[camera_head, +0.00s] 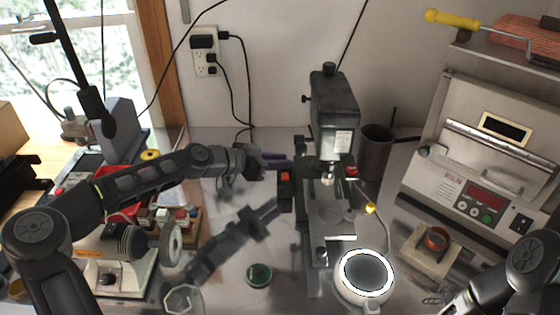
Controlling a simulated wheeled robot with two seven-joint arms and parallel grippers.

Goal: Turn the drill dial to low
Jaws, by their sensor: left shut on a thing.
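The drill press (334,100) stands upright on the metal bench at the middle, with a dark head and a pale label on its front. My left gripper (277,161) reaches in from the left, and its purplish fingers are shut at the left side of the drill, above a small red-topped switch box (286,180). The dial between the fingertips is too small and too covered to make out, so its setting cannot be read. My right arm shows at the lower right; its gripper is out of view.
A ring-lit magnifier (366,272) stands before the drill. A dark cup (375,150) is behind it. A furnace-like box (485,165) fills the right. A bench grinder (125,243) stands at left under my left arm. The shiny bench mirrors my arm.

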